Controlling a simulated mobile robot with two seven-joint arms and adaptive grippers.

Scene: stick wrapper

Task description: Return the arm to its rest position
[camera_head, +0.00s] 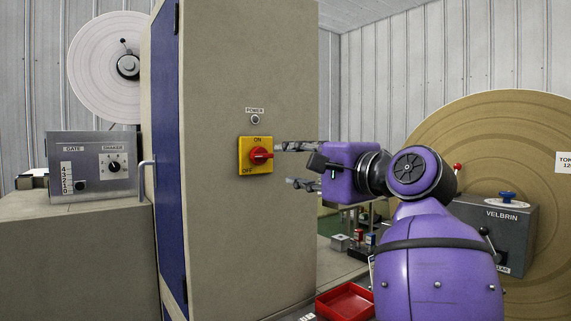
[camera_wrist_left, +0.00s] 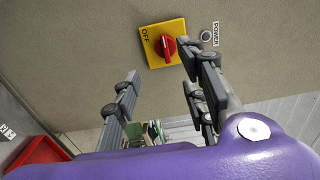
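My left gripper (camera_head: 288,165) is in front of the grey cabinet's face, fingers pointing left toward it. In the left wrist view its two fingers (camera_wrist_left: 158,65) are spread apart with nothing between them. A yellow switch plate (camera_head: 246,144) with a red rotary knob (camera_head: 261,156) is on the cabinet, just left of the fingertips. The knob's handle lies about level; ON is printed above and OFF at lower left. The knob (camera_wrist_left: 167,48) shows beyond the fingertips in the wrist view and looks apart from them. My right gripper is not in view.
A round POWER lamp (camera_head: 255,119) above the switch looks unlit. A grey control box (camera_head: 92,165) stands left of the cabinet (camera_head: 225,230). A red tray (camera_head: 347,303) lies low beside my arm. A large brown roll (camera_head: 490,125) and a VELBRIN box (camera_head: 515,240) stand at the right.

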